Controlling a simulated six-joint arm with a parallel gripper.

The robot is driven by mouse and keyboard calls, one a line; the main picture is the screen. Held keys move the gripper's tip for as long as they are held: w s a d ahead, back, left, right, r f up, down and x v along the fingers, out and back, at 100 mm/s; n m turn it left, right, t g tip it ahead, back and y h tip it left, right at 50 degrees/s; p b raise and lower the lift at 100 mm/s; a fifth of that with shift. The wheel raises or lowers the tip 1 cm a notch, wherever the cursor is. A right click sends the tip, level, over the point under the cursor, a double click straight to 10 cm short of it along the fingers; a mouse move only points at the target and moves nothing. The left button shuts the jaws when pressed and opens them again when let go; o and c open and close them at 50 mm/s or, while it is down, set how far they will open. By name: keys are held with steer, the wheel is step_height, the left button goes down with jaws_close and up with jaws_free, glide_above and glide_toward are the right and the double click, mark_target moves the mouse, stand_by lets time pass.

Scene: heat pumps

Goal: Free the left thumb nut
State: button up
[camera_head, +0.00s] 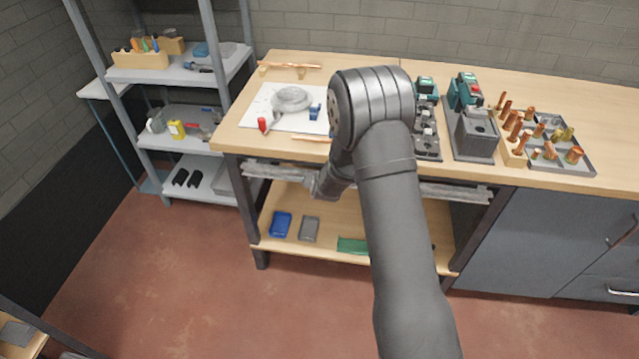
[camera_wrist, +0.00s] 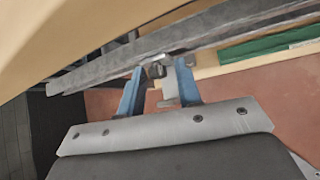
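In the wrist view my gripper (camera_wrist: 160,84) has two blue fingers standing apart. It is open. A small grey metal piece, which looks like a thumb nut (camera_wrist: 157,71), sits between and just beyond the fingertips, on a long grey rail (camera_wrist: 95,72) under the bench edge. I see no finger clearly pressed on it. In the head view the rail (camera_head: 264,171) runs below the bench top, and my gripper (camera_head: 317,188) is by it, small and mostly hidden by my own arm. The right part of the rail (camera_head: 455,192) shows beyond my arm; no other nut is clear.
The bench top (camera_head: 345,64) overhangs the rail closely. The lower shelf (camera_head: 275,252) holds a blue tray (camera_head: 280,224), a grey tray (camera_head: 309,229) and a green board (camera_head: 352,246). A shelving rack (camera_head: 178,75) stands left. The floor in front is clear.

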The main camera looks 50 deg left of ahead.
steer(key=shift+s+d+f, duration=0.1)
steer(key=shift+f, duration=0.1)
steer(key=shift+v, duration=2.25)
